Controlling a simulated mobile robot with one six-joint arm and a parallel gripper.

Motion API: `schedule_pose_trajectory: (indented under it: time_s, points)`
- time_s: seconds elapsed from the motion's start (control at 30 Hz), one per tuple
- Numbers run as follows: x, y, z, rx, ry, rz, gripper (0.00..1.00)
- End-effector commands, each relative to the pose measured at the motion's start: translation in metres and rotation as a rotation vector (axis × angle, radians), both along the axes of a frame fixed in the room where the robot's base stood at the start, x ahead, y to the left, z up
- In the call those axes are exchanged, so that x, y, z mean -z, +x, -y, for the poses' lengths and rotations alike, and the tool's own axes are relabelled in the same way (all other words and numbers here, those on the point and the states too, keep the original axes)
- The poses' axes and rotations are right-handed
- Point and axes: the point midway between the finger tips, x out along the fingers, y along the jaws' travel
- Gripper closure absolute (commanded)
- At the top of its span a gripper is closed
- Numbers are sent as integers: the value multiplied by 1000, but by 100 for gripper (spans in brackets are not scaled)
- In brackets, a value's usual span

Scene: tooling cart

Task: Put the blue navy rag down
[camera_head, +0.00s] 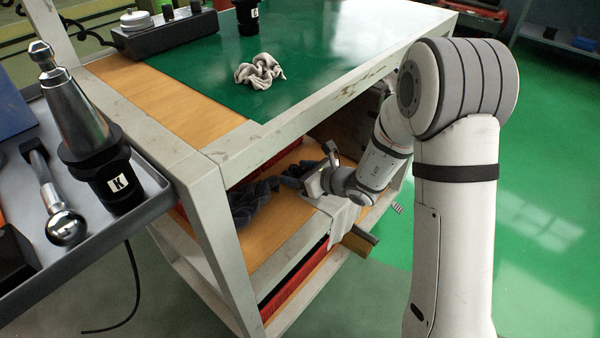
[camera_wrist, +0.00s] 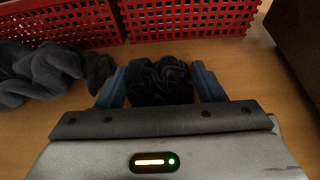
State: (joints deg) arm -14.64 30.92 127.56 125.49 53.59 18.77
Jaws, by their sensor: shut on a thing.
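A dark navy rag (camera_wrist: 158,84) is bunched between the two blue fingers of my gripper (camera_wrist: 159,78) in the wrist view. My gripper is shut on it, low over the wooden lower shelf (camera_wrist: 130,50); I cannot tell if the rag touches the wood. In the head view my gripper (camera_head: 306,180) reaches into the cart's lower level, and the held rag is hard to separate from the dark cloth beside it. A second, grey-blue rag (camera_wrist: 45,72) lies crumpled to the left in the wrist view, also seen in the head view (camera_head: 246,204).
Red perforated crates (camera_wrist: 185,15) stand behind the fingers. A pale cloth (camera_head: 340,213) hangs over the shelf's front edge. A light grey rag (camera_head: 260,71) lies on the green top above. The cart's white post (camera_head: 222,235) stands left of my arm. Bare wood shows right of the fingers.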

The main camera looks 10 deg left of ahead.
Motion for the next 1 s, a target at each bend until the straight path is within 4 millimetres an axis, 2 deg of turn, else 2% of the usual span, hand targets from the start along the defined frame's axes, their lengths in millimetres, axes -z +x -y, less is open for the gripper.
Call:
schedule_pose_trajectory:
  time_s: [0.1, 0.13, 0.37, 0.63, 0.77, 1.0]
  points:
    - [6, 0, 0, 0, -2, -2, 64]
    - [5, -1, 0, 1, -2, -3, 35]
    - [4, 0, 1, 1, -2, -3, 16]
    - [2, 0, 1, 1, -1, -1, 16]
    - [-6, 0, 1, 2, -1, -2, 16]
    - [-26, -23, 43, 7, -1, -1, 16]
